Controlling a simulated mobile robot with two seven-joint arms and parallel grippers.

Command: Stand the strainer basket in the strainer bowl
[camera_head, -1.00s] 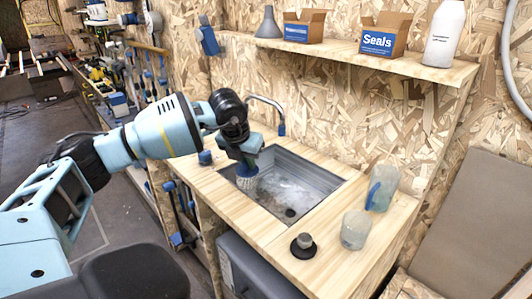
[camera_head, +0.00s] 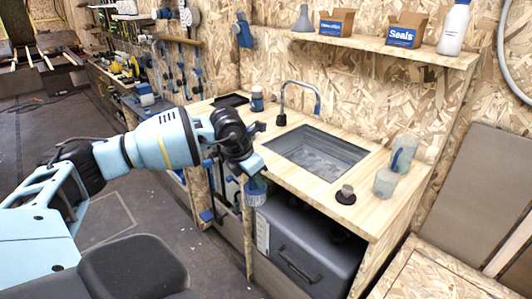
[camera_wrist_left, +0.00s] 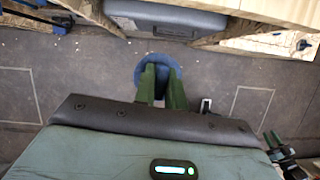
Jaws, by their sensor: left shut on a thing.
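My left gripper (camera_head: 255,181) is shut on the strainer basket (camera_head: 257,194), a small blue-grey mesh cup. The basket hangs below the fingers, in front of the counter's front edge and left of the grey case. In the left wrist view the green fingers (camera_wrist_left: 162,84) close on the basket's blue rim (camera_wrist_left: 158,59), with the floor beneath. A clear open vessel (camera_head: 386,183), which looks like the strainer bowl, stands upright on the counter right of the sink, well apart from the basket.
The sink (camera_head: 316,152) is sunk in the wooden counter (camera_head: 375,212), with a tap (camera_head: 300,84) behind it. A dark round piece with a knob (camera_head: 346,194) and a clear jug with a blue handle (camera_head: 404,152) stand near the vessel. A grey case (camera_head: 305,245) sits under the counter.

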